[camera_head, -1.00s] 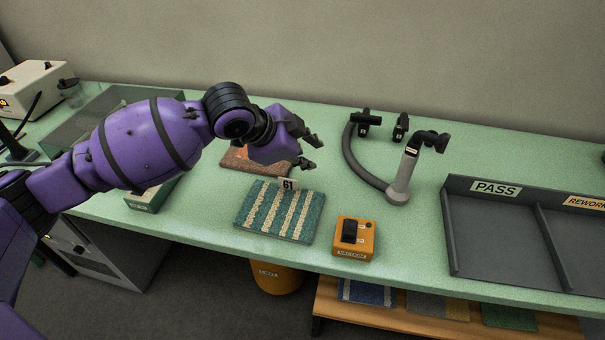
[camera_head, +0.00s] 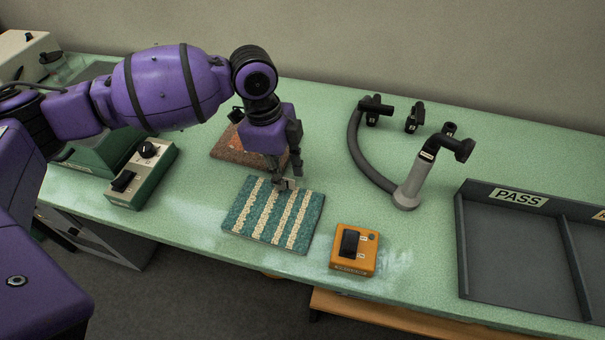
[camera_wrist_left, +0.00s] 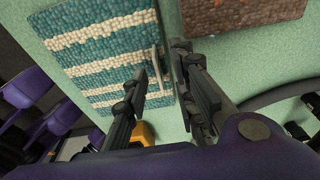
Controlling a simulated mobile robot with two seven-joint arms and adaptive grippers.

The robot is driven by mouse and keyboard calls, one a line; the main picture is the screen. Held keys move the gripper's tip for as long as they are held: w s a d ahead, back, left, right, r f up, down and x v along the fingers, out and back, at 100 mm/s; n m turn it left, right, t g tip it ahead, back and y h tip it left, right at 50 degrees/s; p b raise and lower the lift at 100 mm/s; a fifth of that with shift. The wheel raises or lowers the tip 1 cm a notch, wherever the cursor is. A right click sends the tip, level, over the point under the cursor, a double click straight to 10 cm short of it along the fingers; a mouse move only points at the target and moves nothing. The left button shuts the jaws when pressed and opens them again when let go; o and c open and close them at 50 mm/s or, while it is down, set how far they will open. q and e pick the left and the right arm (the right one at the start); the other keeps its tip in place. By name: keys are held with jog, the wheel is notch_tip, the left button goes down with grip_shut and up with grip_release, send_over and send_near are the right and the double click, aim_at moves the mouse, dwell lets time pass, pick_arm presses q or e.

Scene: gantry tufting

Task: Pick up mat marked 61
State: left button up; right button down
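The mat marked 61 (camera_head: 272,215) is teal with cream stripes and lies flat on the green bench; it also shows in the left wrist view (camera_wrist_left: 95,50). A small pale tag (camera_wrist_left: 157,64) stands at its far edge; in the head view the fingers partly cover it and its number cannot be read now. My left gripper (camera_head: 286,176) points down at that edge. In the left wrist view its two fingers are apart, with the tag in the gap between them. No firm contact with the tag shows. My right gripper is not in view.
A brown mat (camera_head: 236,153) lies just behind. An orange switch box (camera_head: 354,250) stands to the right, near the bench's front edge. A grey hose with a nozzle (camera_head: 409,190) and a dark tray marked PASS (camera_head: 508,250) are farther right. A green control box (camera_head: 143,174) stands left.

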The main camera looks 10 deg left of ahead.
pick_arm(q)
notch_tip(320, 180, down, 2)
jog(key=shift+s+d, duration=0.15)
grip_shut()
jog(key=shift+r, duration=0.1)
